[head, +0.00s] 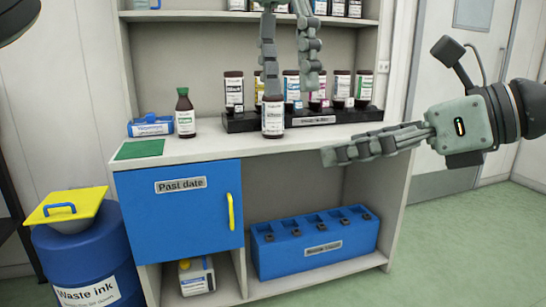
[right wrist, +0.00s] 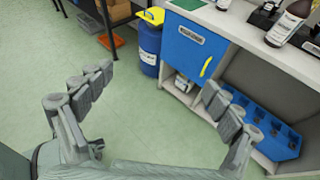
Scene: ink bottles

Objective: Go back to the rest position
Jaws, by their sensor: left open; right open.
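My left gripper (head: 290,92) hangs down from the top of the head view with its fingers spread open. One finger ends just at the top of a brown bottle with a white label (head: 273,119), which stands upright on the counter before the black rack; whether they touch I cannot tell. My right gripper (head: 330,154) reaches in from the right, in front of the counter's edge. In the right wrist view its fingers (right wrist: 160,85) are wide apart with nothing between them.
A green-capped bottle (head: 185,115), a green mat (head: 140,149) and the black rack (head: 242,124) with several bottles are on the counter. Below are the shut blue "Past date" door (head: 180,220) and a blue bin (head: 315,262). A waste ink drum (head: 75,255) stands left. Green floor is open at right.

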